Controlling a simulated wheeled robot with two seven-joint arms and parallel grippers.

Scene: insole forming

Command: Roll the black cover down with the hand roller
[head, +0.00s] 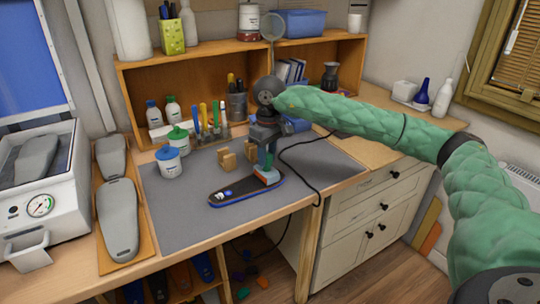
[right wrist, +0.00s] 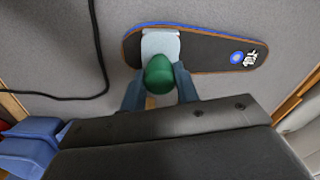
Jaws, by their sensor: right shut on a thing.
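The insole with its black cover (head: 236,191) lies flat on the grey mat (head: 180,215), with a blue edge and a round blue mark at its left end. In the right wrist view the black cover (right wrist: 205,50) runs to the right. My right gripper (head: 267,155) points down over the insole's right end, shut on the hand roller. The hand roller's green handle (right wrist: 160,72) sits between the fingers, and its pale roller (right wrist: 160,44) is over the cover's left end in that view. It appears to rest on the cover; exact contact is hard to tell. My left gripper is out of view.
Small wooden blocks (head: 228,161) stand behind the insole. A white pot with a blue lid (head: 168,163) is at the left of the mat. A black cable (head: 318,190) runs along the mat's right side. The mat's front part is clear.

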